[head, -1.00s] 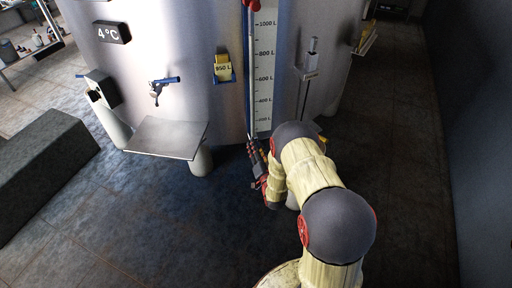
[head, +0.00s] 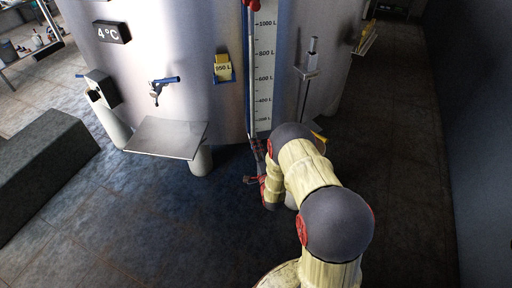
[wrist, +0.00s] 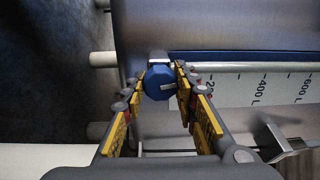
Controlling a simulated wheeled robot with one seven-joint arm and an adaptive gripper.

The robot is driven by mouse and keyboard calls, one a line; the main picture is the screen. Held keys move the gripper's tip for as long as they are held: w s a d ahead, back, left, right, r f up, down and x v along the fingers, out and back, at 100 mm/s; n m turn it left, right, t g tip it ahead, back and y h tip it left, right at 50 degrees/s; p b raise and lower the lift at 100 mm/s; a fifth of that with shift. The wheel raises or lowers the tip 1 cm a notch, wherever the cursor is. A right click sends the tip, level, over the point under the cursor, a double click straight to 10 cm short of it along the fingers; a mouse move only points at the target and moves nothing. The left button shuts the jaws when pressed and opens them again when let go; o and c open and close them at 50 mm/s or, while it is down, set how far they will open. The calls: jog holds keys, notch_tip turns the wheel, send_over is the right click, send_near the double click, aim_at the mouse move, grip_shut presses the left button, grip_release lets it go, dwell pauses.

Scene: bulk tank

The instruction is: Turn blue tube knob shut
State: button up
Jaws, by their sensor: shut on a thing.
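The blue knob (wrist: 158,84) sits at the lower end of the sight tube, seen close up in the wrist view. It has a small pale tab on its face. My gripper (wrist: 160,94) has one yellow-and-black finger on each side of the knob and is shut on it. In the head view my gripper (head: 258,166) is low at the foot of the level scale (head: 264,75), partly behind my arm. The knob is hidden there. The sight tube (wrist: 225,68) runs to the right beside the scale in the wrist view.
The steel tank (head: 185,50) fills the back. A blue-handled valve (head: 160,84) and a steel shelf (head: 166,138) are to the left. A yellow 950 L tag (head: 223,68) hangs on the tank. A dark block (head: 45,165) lies far left. Floor before the tank is clear.

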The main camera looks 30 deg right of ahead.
jog(key=shift+f+m, duration=0.1)
jog(key=shift+m, duration=1)
jog(key=o, duration=1.2)
jog(key=shift+c, duration=0.2)
jog(key=v, duration=1.2)
